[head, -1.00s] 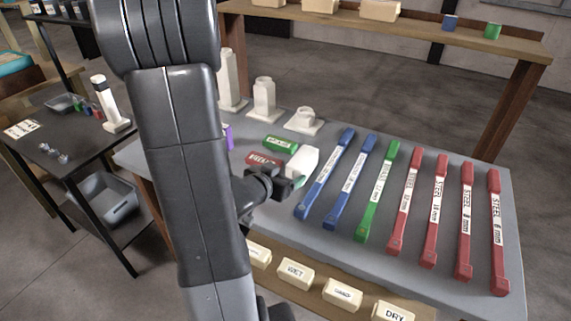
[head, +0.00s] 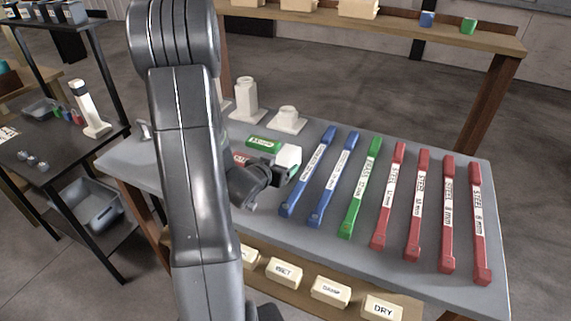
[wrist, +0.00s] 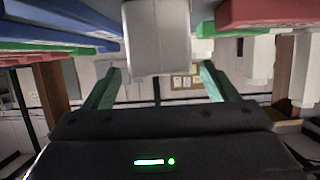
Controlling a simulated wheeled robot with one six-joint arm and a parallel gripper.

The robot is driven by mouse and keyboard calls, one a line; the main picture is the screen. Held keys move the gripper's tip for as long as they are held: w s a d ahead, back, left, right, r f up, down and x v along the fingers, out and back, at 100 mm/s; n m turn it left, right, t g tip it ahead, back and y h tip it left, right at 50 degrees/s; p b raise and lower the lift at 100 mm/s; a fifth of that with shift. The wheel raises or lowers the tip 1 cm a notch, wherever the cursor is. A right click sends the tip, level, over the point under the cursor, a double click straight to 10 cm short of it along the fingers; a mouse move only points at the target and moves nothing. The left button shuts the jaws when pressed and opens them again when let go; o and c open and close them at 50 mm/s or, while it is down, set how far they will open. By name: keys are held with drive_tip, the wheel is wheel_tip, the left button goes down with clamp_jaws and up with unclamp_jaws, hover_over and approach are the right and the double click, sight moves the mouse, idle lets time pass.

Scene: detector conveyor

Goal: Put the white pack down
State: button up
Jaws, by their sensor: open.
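The white pack (head: 287,157) is on the grey table, between the green box and the first blue bar. My gripper (head: 274,170) is at the pack's near side, partly covering it in the head view. In the wrist view, which looks upside down, the white pack (wrist: 156,38) lies between the spread teal fingers of my gripper (wrist: 160,82). A gap shows on each side, so the gripper is open and not clamped on the pack. The pack's underside contact is hidden.
A green box (head: 262,146) and a partly hidden red box (head: 240,159) are close by. Blue, green and red bars (head: 362,186) lie to the right. White stepped blocks (head: 287,120) stand behind. Labelled cream blocks (head: 331,291) line the front ledge.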

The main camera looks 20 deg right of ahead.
sight(283, 160)
drive_tip(key=shift+x, duration=1.85)
drive_tip(key=shift+f, duration=0.1)
drive_tip(key=shift+c, duration=0.2)
drive_tip(key=c, duration=1.5)
drive_tip(key=shift+o, duration=0.2)
wheel_tip(283, 160, up, 10)
drive_tip(key=shift+p, duration=1.2)
drive_tip(key=shift+a, duration=0.15)
